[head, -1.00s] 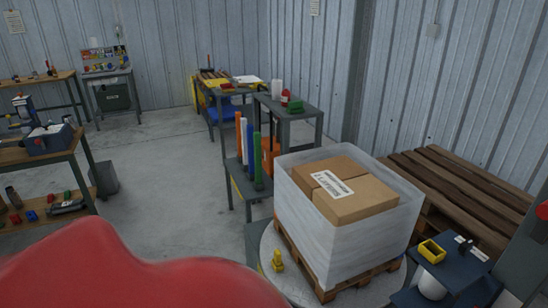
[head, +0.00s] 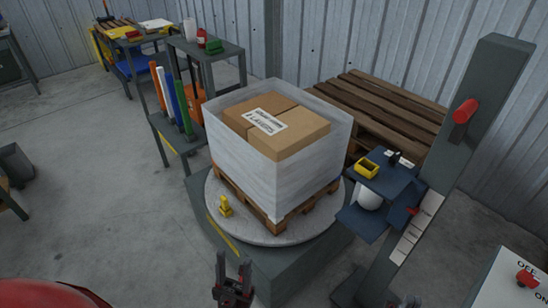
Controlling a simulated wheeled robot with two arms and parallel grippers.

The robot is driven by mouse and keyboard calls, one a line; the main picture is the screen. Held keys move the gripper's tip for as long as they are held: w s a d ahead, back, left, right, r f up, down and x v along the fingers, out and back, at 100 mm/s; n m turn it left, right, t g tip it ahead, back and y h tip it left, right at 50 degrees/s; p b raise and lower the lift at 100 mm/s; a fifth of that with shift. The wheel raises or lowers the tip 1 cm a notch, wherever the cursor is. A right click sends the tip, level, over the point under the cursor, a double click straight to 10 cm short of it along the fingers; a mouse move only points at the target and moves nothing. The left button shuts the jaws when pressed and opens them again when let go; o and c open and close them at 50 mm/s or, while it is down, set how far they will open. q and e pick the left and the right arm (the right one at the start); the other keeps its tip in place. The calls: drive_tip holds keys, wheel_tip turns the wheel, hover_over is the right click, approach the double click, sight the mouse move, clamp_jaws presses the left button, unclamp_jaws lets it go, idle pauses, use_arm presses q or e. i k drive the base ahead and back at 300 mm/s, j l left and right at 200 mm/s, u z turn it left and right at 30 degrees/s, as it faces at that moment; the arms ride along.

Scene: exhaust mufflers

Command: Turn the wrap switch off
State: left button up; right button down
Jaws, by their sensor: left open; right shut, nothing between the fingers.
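The switch panel (head: 498,292) is a pale box at the bottom right of the head view, cut by the picture's edge. It carries a red switch knob (head: 527,279), with OFF printed above and ON printed below right. I cannot tell clearly which label the knob points to. My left gripper (head: 233,268) is open and empty at the bottom, in front of the turntable and well left of the panel. My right gripper (head: 405,300) just shows at the bottom edge, shut and empty, left of the panel and apart from it.
A pallet with film-wrapped boxes (head: 265,165) stands on a round turntable (head: 205,190). A grey mast (head: 485,100) with a red handle and a blue carriage (head: 375,185) rises between turntable and panel. Wooden pallets (head: 385,110) lie behind.

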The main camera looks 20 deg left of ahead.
sight(525, 279)
drive_tip(key=z, duration=1.8)
